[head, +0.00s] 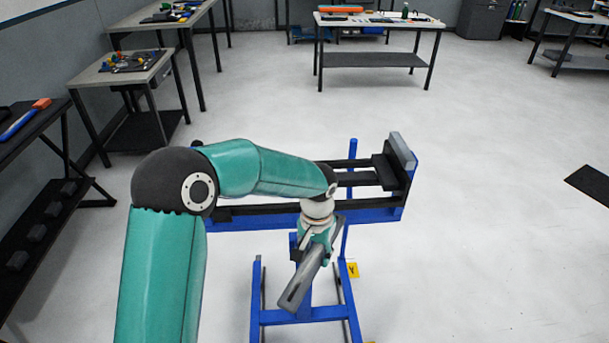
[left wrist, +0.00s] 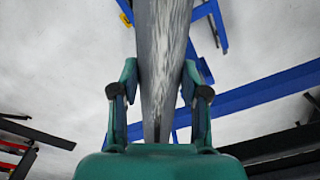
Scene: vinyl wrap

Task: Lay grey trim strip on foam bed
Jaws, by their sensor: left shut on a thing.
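The grey trim strip (head: 298,285) is a long, flat bar held at a slant in the head view. My left gripper (head: 318,248) is shut on it, in front of the blue stand. In the left wrist view my left gripper (left wrist: 160,72) has a finger on each side of the strip (left wrist: 162,40), which runs up out of the picture. The blue stand (head: 375,215) bears black bars and a black block (head: 385,172) at its right end; I cannot tell which black part is the foam bed. My right gripper is not in view.
A grey plate (head: 402,150) stands at the stand's right end. The stand's blue legs (head: 300,315) and a yellow tag (head: 352,270) show below. A dark table (head: 50,115) is at the left, and more tables stand at the back. The floor to the right is mostly open.

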